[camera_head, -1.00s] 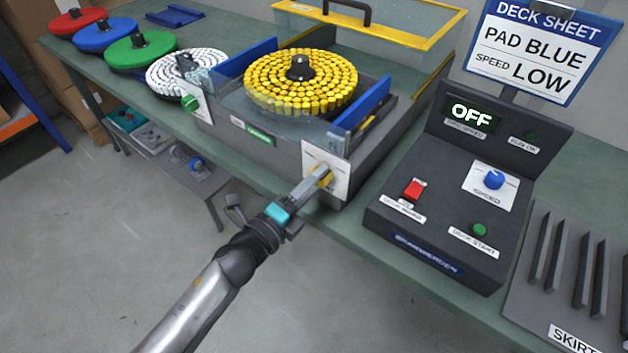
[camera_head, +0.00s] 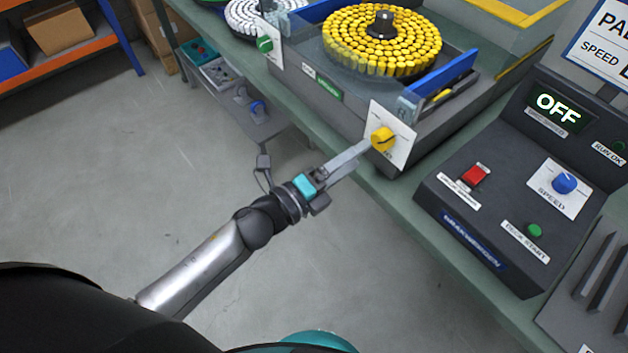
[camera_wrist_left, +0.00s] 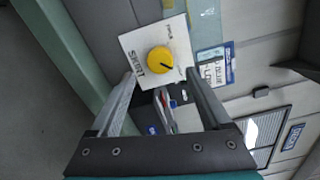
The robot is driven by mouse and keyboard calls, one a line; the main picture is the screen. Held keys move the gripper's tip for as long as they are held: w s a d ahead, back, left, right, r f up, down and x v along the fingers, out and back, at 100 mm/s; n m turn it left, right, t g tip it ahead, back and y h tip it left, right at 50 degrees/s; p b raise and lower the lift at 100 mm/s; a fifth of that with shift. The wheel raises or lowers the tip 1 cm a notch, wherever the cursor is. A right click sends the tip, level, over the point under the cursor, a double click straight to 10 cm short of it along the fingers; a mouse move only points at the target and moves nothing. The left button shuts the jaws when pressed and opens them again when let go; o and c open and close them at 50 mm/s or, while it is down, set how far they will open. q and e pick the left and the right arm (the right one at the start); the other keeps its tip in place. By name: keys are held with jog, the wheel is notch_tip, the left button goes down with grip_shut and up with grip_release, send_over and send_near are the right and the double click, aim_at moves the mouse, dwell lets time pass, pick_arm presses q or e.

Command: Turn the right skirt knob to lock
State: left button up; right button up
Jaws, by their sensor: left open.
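The right skirt knob (camera_head: 382,139) is yellow and sits on a white plate (camera_head: 402,152) at the right front corner of the dark machine. In the left wrist view the knob (camera_wrist_left: 159,60) carries a dark pointer line aimed at the plate's right side in that view. In the left wrist view the knob shows between and beyond the two fingertips (camera_wrist_left: 160,73), with nothing held. My right gripper is not in view.
A green knob (camera_head: 264,44) sits on the machine's left front plate. A control box (camera_head: 490,215) reading OFF, with a red switch and blue speed knob, stands right of my gripper. Open floor lies below left.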

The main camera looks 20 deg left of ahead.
pick_arm(q)
jog(key=v, duration=0.9)
jog(key=shift+s, duration=0.15)
jog(key=shift+a+f, duration=0.1)
jog(key=s+a+f+n+g+y, duration=0.1)
jog(key=s+a+f+n+y, duration=0.15)
jog(key=f+n, duration=0.45)
jog(key=s+a+f+n+g+y, duration=0.1)
jog(key=a+f+n+g+y, duration=0.2)
jog(key=f, duration=0.8)
jog(key=s+a+f+n+y, duration=0.25)
jog(key=a+f+n, duration=0.2)
jog(key=f, duration=0.45)
jog(key=s+f+n+g+y, duration=0.1)
jog(key=s+f+n+g, duration=0.3)
jog(key=s+f, duration=0.4)
jog(key=s+f+n+g+y, duration=0.1)
jog(key=s+f+n+g, duration=0.4)
jog(key=s, duration=1)
notch_tip(320, 180, down, 3)
jog(key=shift+s+d+r+n+g+y, duration=0.1)
jog(key=shift+s+d+n+g+y, duration=0.2)
jog(key=shift+n, duration=0.55)
jog(key=shift+w, duration=0.15)
